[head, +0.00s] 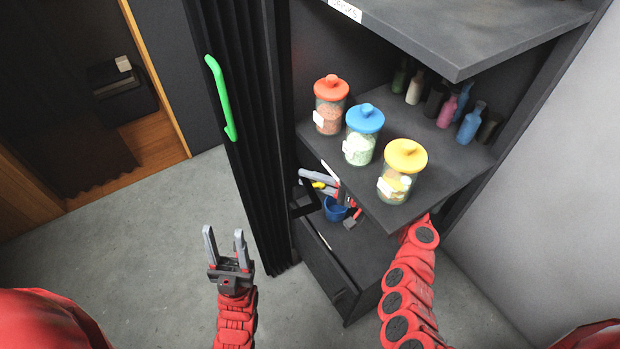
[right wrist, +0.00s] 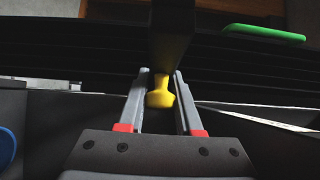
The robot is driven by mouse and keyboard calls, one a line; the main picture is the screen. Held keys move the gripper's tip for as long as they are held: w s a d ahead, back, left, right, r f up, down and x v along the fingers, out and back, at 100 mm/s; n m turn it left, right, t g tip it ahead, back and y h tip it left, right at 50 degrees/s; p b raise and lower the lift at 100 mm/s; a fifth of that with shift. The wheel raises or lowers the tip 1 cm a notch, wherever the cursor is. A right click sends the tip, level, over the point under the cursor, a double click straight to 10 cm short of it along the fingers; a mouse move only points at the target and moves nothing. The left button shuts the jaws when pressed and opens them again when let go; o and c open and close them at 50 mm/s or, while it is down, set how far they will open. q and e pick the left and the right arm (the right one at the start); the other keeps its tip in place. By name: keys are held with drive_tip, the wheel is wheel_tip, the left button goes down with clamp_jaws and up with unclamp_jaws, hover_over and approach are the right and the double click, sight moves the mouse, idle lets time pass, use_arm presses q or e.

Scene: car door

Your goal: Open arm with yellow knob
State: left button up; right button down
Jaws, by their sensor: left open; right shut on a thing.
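The yellow knob (right wrist: 161,92) is between the two grey fingers of my right gripper (right wrist: 160,98), at the end of a dark arm (right wrist: 170,38) in the right wrist view. In the head view the knob (head: 319,185) is a small yellow spot between the grey fingers of my right gripper (head: 319,183), below the middle shelf. The shelf hides part of my right arm and gripper. A dark bar (head: 305,195) shows beside the fingertips. My left gripper (head: 226,246) is open and empty above the floor, left of the cabinet and away from the knob.
The middle shelf (head: 436,188) holds jars with red (head: 331,87), blue (head: 365,118) and yellow lids (head: 406,155), and several bottles behind. A blue cup (head: 335,210) stands below. A folded black door (head: 240,110) with a green handle (head: 220,98) is left. The floor (head: 140,240) is clear.

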drive_tip(key=shift+s+a+m+t, duration=0.3)
drive_tip(key=shift+m+t, duration=0.1)
drive_tip(key=shift+t, duration=0.2)
drive_tip(key=shift+s+a+m+t+h, duration=0.15)
drive_tip(key=shift+a+m+t+h, duration=0.35)
drive_tip(key=shift+t, duration=0.4)
drive_tip(key=shift+d, duration=0.1)
